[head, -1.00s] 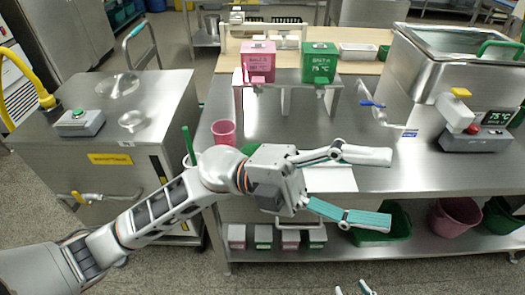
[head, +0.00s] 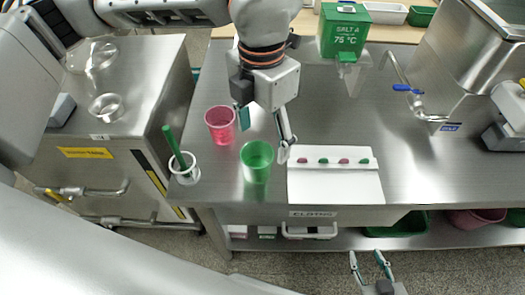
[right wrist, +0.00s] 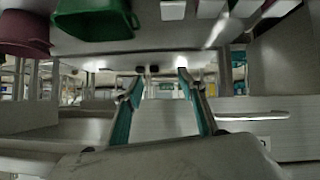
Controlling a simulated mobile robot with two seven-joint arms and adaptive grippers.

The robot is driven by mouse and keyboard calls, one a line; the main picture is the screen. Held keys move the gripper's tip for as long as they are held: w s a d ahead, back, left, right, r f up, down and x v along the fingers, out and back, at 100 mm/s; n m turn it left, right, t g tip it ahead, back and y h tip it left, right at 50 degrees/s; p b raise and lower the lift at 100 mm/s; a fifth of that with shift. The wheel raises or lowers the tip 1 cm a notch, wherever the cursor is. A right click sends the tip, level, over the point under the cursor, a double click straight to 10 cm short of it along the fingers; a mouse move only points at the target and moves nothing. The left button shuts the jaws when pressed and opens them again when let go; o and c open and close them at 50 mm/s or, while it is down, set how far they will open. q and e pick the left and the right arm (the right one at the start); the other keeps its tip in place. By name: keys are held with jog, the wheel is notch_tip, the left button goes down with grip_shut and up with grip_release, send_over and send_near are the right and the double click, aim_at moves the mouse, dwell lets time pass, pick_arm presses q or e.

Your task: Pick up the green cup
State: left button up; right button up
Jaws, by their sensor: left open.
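The green cup (head: 257,164) stands upright on the steel table in the head view, near the front edge. My left gripper (head: 264,130) is open and points down just above and behind the cup, one finger to each side of its rim. I cannot tell whether a finger touches it. My right gripper (head: 370,258) is low in front of the table, open and empty; its spread fingers also show in the right wrist view (right wrist: 159,78).
A pink cup (head: 220,124) stands close to the left of the green cup. A white holder (head: 184,174) with a green stick stands at the table's left edge. A white board (head: 335,185) with small red and green pieces lies to the right. A green dispenser (head: 343,35) stands behind.

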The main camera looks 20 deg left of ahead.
pick_arm(q)
send_over(257, 155)
jog(key=s+d, duration=0.1)
jog(key=s, duration=0.2)
notch_tip(257, 155, down, 7)
jog(key=shift+r+b, duration=0.1)
jog(key=shift+b, duration=0.25)
jog(key=shift+f, duration=0.35)
jog(key=c, duration=1.3)
pick_arm(e)
jog(key=shift+s+d+f, duration=0.1)
jog(key=shift+s+f, duration=0.2)
jog(key=shift+f, duration=0.3)
